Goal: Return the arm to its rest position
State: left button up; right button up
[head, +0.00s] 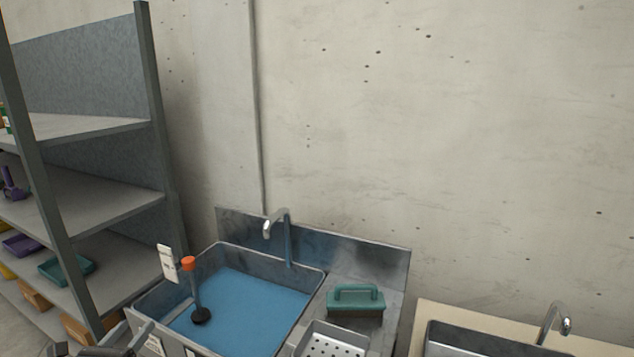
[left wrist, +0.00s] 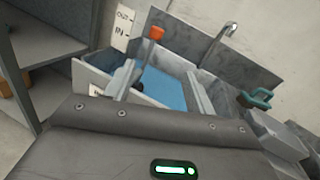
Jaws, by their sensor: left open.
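My left gripper (head: 110,348) shows only in part at the lower left edge of the head view, beside the near left corner of the sink. In the left wrist view the left gripper (left wrist: 162,88) has its two grey fingers apart, with nothing held between them. Beyond them are the sink's blue basin (left wrist: 160,86) and a lever with an orange knob (left wrist: 156,33). The same orange-topped lever (head: 188,264) stands at the left of the sink in the head view, with a dark round foot. My right gripper is not in view.
A metal sink (head: 318,283) with blue contents and a tap (head: 285,225) stands against the wall. A green-handled block (head: 356,301) sits to its right. A grey shelf rack (head: 85,128) stands at the left. A second basin (head: 490,342) is at the lower right.

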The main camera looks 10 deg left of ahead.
pick_arm(q)
jog(key=a+f+n+g+y, duration=0.1)
jog(key=a+f+n+g, duration=0.1)
jog(key=a+f+n, duration=0.6)
jog(key=a+f+n+g+y, duration=0.2)
jog(key=f+n, duration=0.4)
jog(key=f, duration=0.6)
jog(key=s+a+f+n+g, duration=0.15)
jog(key=s+f+n, duration=0.25)
jog(key=f, duration=0.5)
jog(key=s+a+f+n+g, duration=0.1)
jog(key=s+f+n+g, duration=0.3)
jog(key=f, duration=0.5)
jog(key=s+d+f+n+g, duration=0.2)
jog(key=s+d+f+n, duration=0.25)
jog(key=s+f, duration=0.5)
jog(key=s+d+f+n+g, duration=0.25)
jog(key=s+d+f, duration=0.35)
jog(key=s+f, duration=0.3)
jog(key=s+d+f+n+g+h, duration=0.1)
jog(key=s+d+f, duration=0.1)
jog(key=s+d, duration=0.6)
jog(key=s+d+f+n+g+h, duration=0.1)
jog(key=s+d+f+g+h, duration=0.1)
jog(key=s+d, duration=0.6)
jog(key=d+f, duration=0.1)
jog(key=d, duration=0.3)
jog(key=shift+f, duration=0.3)
